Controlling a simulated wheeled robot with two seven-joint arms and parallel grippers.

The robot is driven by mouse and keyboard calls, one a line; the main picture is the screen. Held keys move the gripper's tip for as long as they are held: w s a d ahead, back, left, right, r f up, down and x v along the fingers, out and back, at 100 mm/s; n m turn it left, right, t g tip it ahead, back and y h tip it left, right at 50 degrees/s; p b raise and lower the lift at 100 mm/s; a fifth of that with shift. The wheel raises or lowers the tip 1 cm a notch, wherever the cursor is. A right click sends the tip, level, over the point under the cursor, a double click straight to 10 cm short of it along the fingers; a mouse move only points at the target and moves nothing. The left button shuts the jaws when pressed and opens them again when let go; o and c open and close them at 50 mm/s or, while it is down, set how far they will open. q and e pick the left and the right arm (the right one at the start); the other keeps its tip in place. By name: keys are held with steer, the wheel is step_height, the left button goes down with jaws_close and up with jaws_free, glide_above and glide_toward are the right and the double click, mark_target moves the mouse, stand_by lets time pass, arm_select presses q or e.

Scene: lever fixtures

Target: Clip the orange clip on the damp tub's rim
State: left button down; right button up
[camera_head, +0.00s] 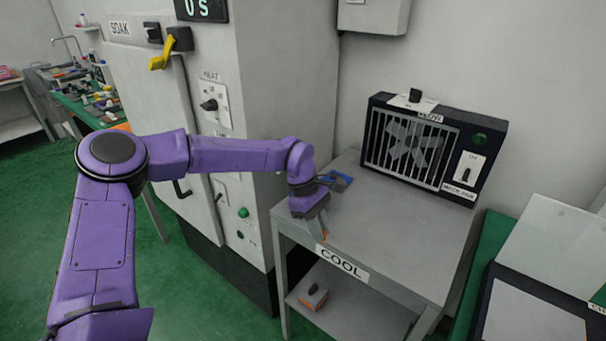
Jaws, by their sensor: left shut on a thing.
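My left gripper (316,218) reaches in over the front left corner of the table labelled COOL and points down. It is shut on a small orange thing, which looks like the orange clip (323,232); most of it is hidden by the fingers. No tub is clearly recognisable. A small blue and grey object (341,181) lies on the table just behind my gripper, partly hidden by the wrist, and I cannot tell what it is. My right gripper is not in view.
The COOL table (400,235) is mostly bare. A black barred fan box (420,145) stands at its back. A tall grey SOAK cabinet (285,90) stands left of the table.

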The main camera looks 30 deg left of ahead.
arm_select(q)
steer(key=w+a+r+n+t, duration=0.1)
steer(key=n, duration=0.2)
steer(key=a+r+n+t, duration=0.1)
steer(key=n, duration=0.2)
steer(key=w+a+n+t+y, duration=0.1)
steer(key=n, duration=0.1)
steer(key=shift+w+a+r+n+b, duration=0.1)
steer(key=shift+w+r+n+b, duration=0.2)
steer(key=shift+r+n, duration=0.1)
steer(key=w+a+r+n+y, duration=0.1)
steer(key=a+r+n+y, duration=0.1)
steer(key=n, duration=0.6)
steer(key=w+a+r+n+y, duration=0.2)
steer(key=n+y, duration=0.1)
steer(key=n, duration=0.5)
steer(key=w+a+r+n+g+y, duration=0.1)
steer(key=a+r+n+y, duration=0.1)
steer(key=n, duration=0.6)
steer(key=shift+w+a+r+y+b, duration=0.2)
steer(key=shift+w+a+y+b, duration=0.1)
steer(key=shift+y, duration=0.2)
steer(key=n+g, duration=0.1)
steer(key=n, duration=0.2)
steer(key=shift+d, duration=0.1)
